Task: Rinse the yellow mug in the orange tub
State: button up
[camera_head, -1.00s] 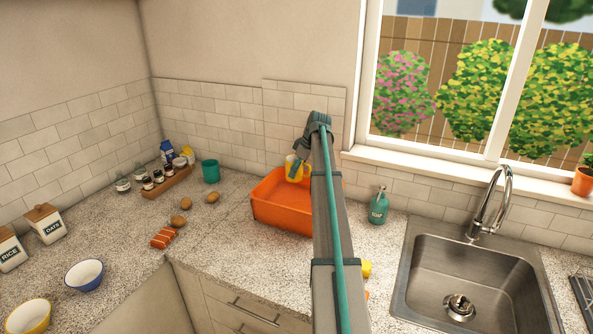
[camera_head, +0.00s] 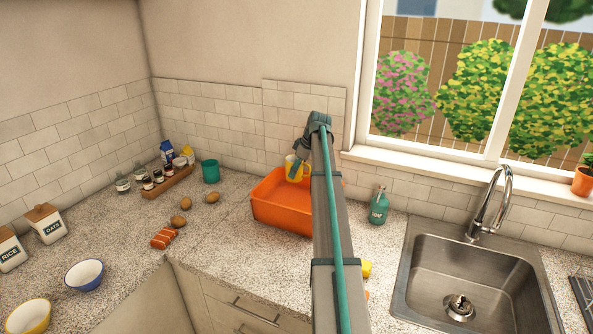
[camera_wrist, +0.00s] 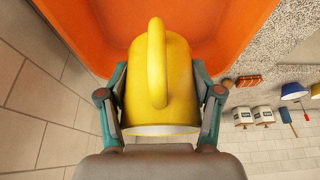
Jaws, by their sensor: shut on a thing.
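The yellow mug (camera_wrist: 158,85) is held between the two fingers of my gripper (camera_wrist: 160,112) in the wrist view, its handle facing the camera and its pale rim toward the palm. In the head view the mug (camera_head: 296,168) shows at the back of the orange tub (camera_head: 283,203), over or in it; I cannot tell how deep. The orange tub also fills the upper part of the wrist view (camera_wrist: 215,25). My arm hides the tub's right side. Whether the tub holds water is not visible.
A teal cup (camera_head: 210,171) and a wooden tray of jars (camera_head: 166,181) stand left of the tub. A teal soap bottle (camera_head: 378,206) stands to the right, before the steel sink (camera_head: 470,275). The tiled wall (camera_head: 230,130) is close behind.

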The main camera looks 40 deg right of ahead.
jog(key=shift+r+p, duration=0.65)
jog(key=shift+r, duration=1.4)
